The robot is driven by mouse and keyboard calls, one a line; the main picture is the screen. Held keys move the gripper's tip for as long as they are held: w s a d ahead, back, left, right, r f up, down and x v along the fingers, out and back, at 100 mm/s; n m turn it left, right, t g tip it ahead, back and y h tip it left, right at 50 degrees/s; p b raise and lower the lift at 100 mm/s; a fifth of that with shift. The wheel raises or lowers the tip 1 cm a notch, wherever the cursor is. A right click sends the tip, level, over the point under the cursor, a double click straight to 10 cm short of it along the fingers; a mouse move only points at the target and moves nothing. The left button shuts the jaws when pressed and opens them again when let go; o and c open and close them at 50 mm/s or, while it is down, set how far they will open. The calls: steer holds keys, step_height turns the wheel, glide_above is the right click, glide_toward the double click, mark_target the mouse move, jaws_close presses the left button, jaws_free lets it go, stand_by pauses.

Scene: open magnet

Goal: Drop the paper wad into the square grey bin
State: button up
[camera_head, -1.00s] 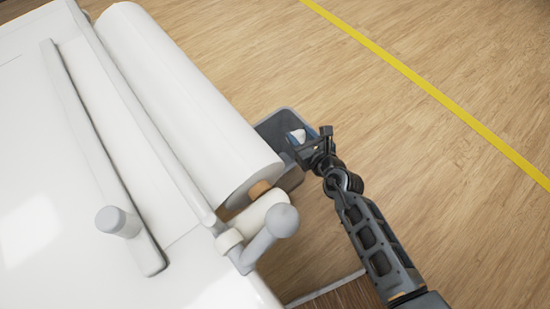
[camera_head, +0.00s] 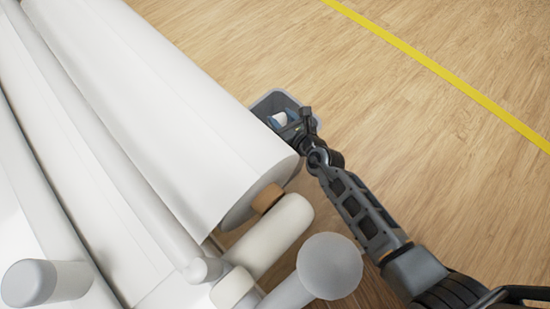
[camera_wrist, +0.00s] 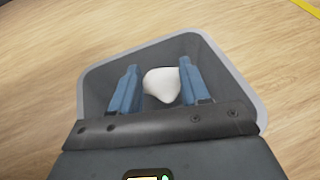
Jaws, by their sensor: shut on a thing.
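The paper wad (camera_wrist: 161,86) is a small white lump between the two blue fingers of my gripper (camera_wrist: 158,80) in the wrist view. My gripper is shut on it. In the head view the wad (camera_head: 279,119) shows as a small white patch at my gripper (camera_head: 286,124). The square grey bin (camera_wrist: 226,66) stands on the floor, and the wad and fingers appear over its opening in the wrist view. In the head view the bin's rim (camera_head: 266,97) shows behind my gripper, partly hidden by the white roll. The bin's near side is hidden by my gripper.
A large white paper roll (camera_head: 160,105) lies left of my arm, close beside the bin. Open wooden floor (camera_head: 440,150) with a yellow line (camera_head: 440,72) lies to the right.

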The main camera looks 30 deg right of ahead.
steer(key=shift+f+b, duration=0.45)
steer(key=shift+f, duration=0.35)
steer(key=shift+r, duration=0.1)
steer(key=o, duration=1.1)
steer(key=p+v, duration=0.2)
steer(key=v, duration=0.6)
